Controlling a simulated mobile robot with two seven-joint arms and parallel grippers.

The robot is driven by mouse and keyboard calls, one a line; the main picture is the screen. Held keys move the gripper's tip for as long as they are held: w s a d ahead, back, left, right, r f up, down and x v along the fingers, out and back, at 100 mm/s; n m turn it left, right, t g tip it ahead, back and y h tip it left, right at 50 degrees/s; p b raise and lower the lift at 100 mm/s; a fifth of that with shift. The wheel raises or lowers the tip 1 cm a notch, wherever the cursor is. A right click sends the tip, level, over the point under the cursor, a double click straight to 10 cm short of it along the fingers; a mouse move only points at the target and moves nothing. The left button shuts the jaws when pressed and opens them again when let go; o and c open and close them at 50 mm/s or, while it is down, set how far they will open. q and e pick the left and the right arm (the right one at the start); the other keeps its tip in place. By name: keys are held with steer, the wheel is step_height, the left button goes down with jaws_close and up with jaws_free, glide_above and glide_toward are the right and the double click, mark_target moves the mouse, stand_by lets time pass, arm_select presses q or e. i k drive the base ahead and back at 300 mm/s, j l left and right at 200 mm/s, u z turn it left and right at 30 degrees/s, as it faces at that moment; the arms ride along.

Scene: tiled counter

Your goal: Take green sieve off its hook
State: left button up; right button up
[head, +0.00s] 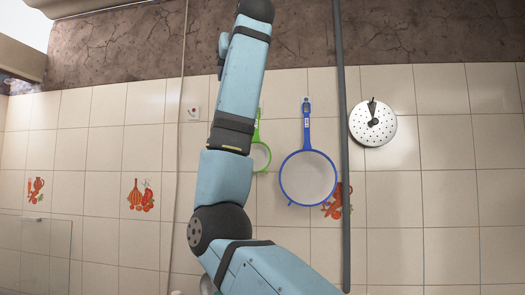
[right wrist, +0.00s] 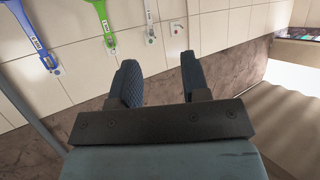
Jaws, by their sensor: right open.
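The green sieve (head: 261,157) hangs against the tiled wall, partly hidden behind my right arm in the head view. Its green handle (right wrist: 104,22) shows in the right wrist view, with its end at a small wall hook (right wrist: 111,43). My right gripper (right wrist: 160,82) is open and empty, with its two dark fingers apart and clear of the handle. In the head view my right arm reaches up across the wall, and its fingers are not visible. My left gripper is not in view.
A larger blue sieve (head: 308,178) hangs right of the green one; its handle (right wrist: 34,38) shows in the wrist view. A white perforated utensil (head: 372,123) hangs farther right. A dark vertical pole (head: 342,150) crosses the head view. Tiles left of my arm are mostly clear.

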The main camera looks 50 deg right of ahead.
mark_target(261, 155)
steer(key=i+j+z, duration=0.15)
steer(key=i+z, duration=0.2)
steer(key=i, duration=0.15)
steer(key=i+j+z, duration=0.35)
steer(key=i, duration=0.15)
steer(key=i+j+z, duration=0.35)
steer(key=i, duration=0.1)
